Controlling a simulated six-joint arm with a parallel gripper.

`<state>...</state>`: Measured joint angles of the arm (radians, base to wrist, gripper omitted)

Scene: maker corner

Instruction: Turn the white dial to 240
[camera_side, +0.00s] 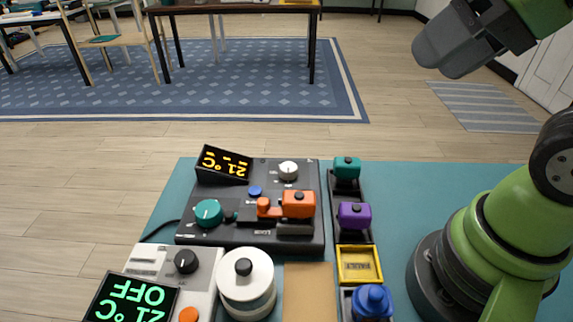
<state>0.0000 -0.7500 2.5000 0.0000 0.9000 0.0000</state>
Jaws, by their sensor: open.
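The white dial (288,169) is a small round knob at the back right of a dark control unit (215,236). Marks surround it, but they and its pointer are too small to read. My gripper (452,52) is at the upper right, high above and well apart from the dial. It is open and nothing shows in it. The unit's tilted display (224,164) shows orange characters, upside down in this view.
The unit also carries a teal dial (208,213), a blue button (255,191) and an orange block (298,204). Teal (347,167) and purple (355,215) blocks stand to its right. In front are a white round container (246,292), a grey device (203,264) and a yellow tray (378,263).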

